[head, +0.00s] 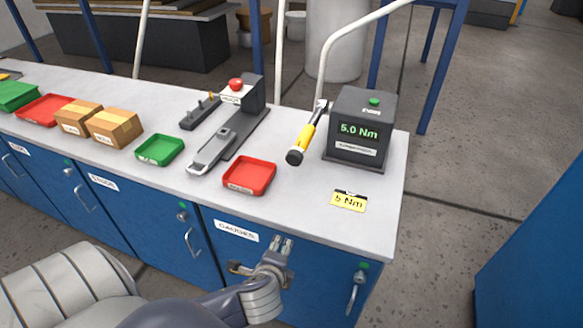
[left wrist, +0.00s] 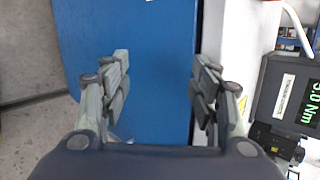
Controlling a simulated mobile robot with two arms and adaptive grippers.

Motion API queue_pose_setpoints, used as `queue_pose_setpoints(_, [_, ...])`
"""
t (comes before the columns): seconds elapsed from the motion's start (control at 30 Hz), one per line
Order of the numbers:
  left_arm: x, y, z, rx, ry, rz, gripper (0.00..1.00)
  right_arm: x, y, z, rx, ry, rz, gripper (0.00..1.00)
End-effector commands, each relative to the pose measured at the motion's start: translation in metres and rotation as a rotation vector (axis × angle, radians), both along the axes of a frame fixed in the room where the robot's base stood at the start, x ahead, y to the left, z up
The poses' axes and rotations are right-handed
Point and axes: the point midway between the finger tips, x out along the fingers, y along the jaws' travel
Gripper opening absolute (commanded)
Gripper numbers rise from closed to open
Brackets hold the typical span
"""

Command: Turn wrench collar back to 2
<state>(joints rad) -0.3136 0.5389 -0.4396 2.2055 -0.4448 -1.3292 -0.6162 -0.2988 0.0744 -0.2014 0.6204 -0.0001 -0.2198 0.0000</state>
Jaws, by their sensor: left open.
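The wrench (head: 306,135), with a yellow grip and a black end, stands out from the left side of a dark tester box (head: 360,125) on the bench. Its collar and any scale marks are too small to read. The tester's display reads 5.0 Nm; the box also shows at the right edge of the left wrist view (left wrist: 285,95). My left gripper (head: 283,242) is in front of the bench's front edge, below and left of the wrench. In the left wrist view it is open, with nothing between its fingers (left wrist: 160,72). My right gripper is not seen.
A yellow 5 Nm card (head: 349,201) lies in front of the tester. A red tray (head: 249,177), a grey clamp-like device (head: 212,150) and a green tray (head: 159,150) stand to the left. Blue cabinet doors with handles (head: 355,290) are below the white bench top (head: 305,215).

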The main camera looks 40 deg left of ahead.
Motion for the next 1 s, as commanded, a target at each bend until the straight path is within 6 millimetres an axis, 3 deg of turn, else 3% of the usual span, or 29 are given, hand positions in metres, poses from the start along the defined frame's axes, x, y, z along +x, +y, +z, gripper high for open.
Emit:
queue_pose_setpoints(0.27, [0.044, 0.028, 0.06, 0.54, -0.057, -0.342, 0.56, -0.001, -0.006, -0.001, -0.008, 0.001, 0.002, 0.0])
queue_pose_setpoints(0.6, [0.084, 0.054, 0.134, 1.411, -0.035, -0.71, 0.56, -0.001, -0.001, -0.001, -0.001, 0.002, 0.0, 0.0])
queue_pose_setpoints(0.77, [0.089, 0.058, 0.146, 1.59, -0.015, -0.765, 0.56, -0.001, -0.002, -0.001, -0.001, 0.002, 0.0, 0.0])
queue_pose_setpoints(1.0, [0.114, 0.064, 0.15, 1.608, -0.012, -0.765, 0.56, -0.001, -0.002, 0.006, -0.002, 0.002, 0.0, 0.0])
